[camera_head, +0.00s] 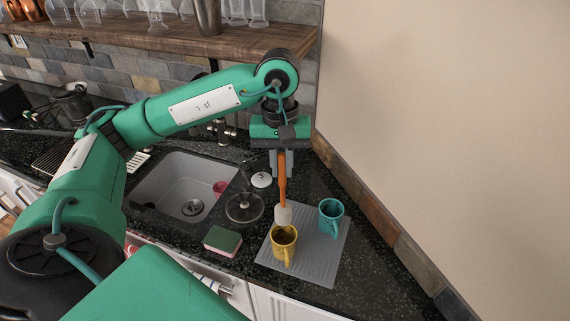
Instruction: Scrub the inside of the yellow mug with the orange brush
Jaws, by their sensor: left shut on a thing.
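The yellow mug (283,250) stands upright on a grey ribbed mat (318,258) on the dark counter. The orange brush (282,187) hangs head down from my left gripper (280,165), which is shut on its handle. The brush's pale head (283,215) is just above or at the far rim of the yellow mug; I cannot tell whether it touches. The inside of the mug looks dark. My right gripper is not in view.
A teal mug (331,214) stands on the mat to the right of the yellow one. A sink (175,185) holds a pink item (220,187). A wall (430,130) bounds the right.

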